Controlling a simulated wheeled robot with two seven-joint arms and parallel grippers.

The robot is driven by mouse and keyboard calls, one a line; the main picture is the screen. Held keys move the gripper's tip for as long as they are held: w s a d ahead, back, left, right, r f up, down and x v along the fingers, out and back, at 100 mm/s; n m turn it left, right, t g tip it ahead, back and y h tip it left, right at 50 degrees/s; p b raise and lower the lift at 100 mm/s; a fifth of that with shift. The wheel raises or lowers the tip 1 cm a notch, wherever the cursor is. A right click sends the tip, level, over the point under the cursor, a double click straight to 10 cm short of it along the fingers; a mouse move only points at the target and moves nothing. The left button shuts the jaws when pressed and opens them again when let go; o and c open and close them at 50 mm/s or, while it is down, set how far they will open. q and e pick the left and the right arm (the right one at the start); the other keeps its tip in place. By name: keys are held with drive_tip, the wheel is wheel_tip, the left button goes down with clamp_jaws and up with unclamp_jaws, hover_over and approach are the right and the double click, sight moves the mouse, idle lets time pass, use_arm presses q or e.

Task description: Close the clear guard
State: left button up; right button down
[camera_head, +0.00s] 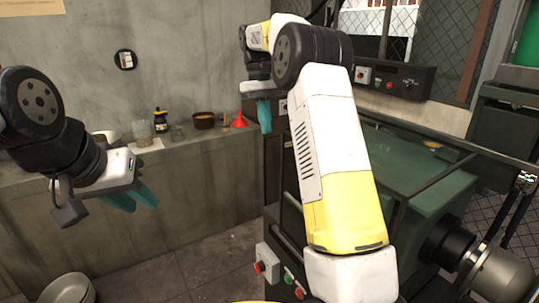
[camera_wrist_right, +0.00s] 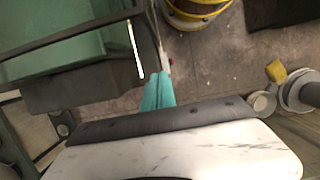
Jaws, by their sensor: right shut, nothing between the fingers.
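The clear guard (camera_head: 432,147) is a see-through panel in a dark frame over the green lathe-like machine (camera_head: 425,205), at the right of the head view. In the right wrist view its dark-edged frame seems to be at the upper left, but panel and machine are hard to separate. My right gripper (camera_head: 264,117) is at the machine's far left end, its teal fingers pointing down. In the right wrist view the fingers (camera_wrist_right: 158,92) are together and empty, close beside the dark frame; contact is unclear. My left gripper (camera_head: 138,200) hangs empty at the left, its fingers apart.
A concrete ledge (camera_head: 60,185) along the wall holds a dark bottle (camera_head: 160,122), a brown bowl (camera_head: 204,120) and a red funnel (camera_head: 240,120). A control box (camera_head: 267,262) with buttons is at the machine's front. A metal bowl (camera_head: 68,289) is at lower left. The floor between is clear.

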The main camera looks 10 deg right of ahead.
drive_tip(key=s+d+f, duration=0.2)
drive_tip(key=s+f, duration=0.4)
drive_tip(key=f, duration=0.3)
drive_tip(key=shift+f, duration=0.2)
drive_tip(key=shift+s+d, duration=0.1)
